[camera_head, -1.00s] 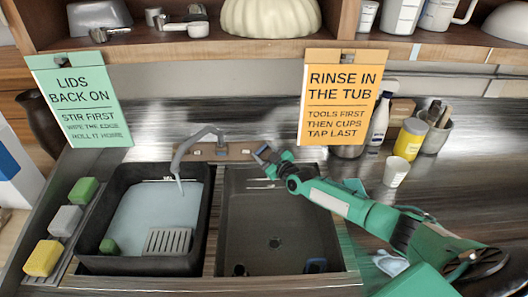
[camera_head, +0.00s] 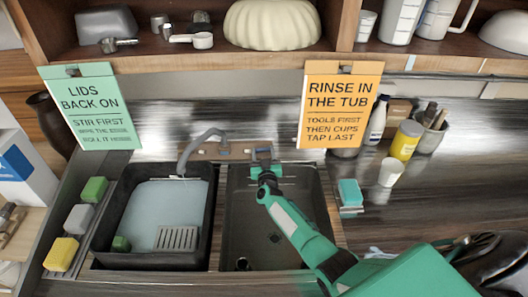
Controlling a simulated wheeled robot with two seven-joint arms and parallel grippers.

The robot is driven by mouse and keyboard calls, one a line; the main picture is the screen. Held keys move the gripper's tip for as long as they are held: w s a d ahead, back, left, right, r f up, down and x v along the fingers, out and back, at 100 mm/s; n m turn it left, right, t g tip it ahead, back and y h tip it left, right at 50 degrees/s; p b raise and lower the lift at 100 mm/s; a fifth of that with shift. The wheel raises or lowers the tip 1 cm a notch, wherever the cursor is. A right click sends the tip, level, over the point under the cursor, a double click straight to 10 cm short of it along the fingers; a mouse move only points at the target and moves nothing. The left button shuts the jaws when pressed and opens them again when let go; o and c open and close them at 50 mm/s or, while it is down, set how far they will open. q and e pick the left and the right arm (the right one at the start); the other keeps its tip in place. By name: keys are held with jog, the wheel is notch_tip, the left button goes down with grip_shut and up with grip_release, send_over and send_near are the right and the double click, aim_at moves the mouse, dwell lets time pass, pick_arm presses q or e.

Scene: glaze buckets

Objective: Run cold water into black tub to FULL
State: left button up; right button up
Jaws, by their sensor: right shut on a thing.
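The black tub (camera_head: 101,231) sits in the left side of the sink, with pale bluish water (camera_head: 150,215) inside. I cannot make out a FULL mark on it. The grey tap spout (camera_head: 186,157) arches over the tub's back edge, and no clear stream shows below it now. My right gripper (camera_head: 262,156) is at the right end of this block, shut on what appears to be a tap handle, mostly hidden by the fingers. My left gripper is out of view.
Several sponges lie left. Hanging signs (camera_head: 341,104) and a shelf (camera_head: 250,57) are above the back.

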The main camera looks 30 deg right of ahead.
jog(key=shift+a+m+g+h, duration=0.1)
jog(key=shift+m+g+h, duration=0.3)
jog(key=shift+m+h, duration=0.55)
jog(key=o, duration=1)
jog(key=shift+s+a+p, duration=0.2)
jog(key=shift+s+p, duration=0.1)
jog(key=shift+p, duration=0.05)
jog(key=p+v, duration=0.5)
jog(key=v, duration=0.8)
jog(key=shift+d+f+p, duration=0.1)
jog(key=shift+p, duration=0.2)
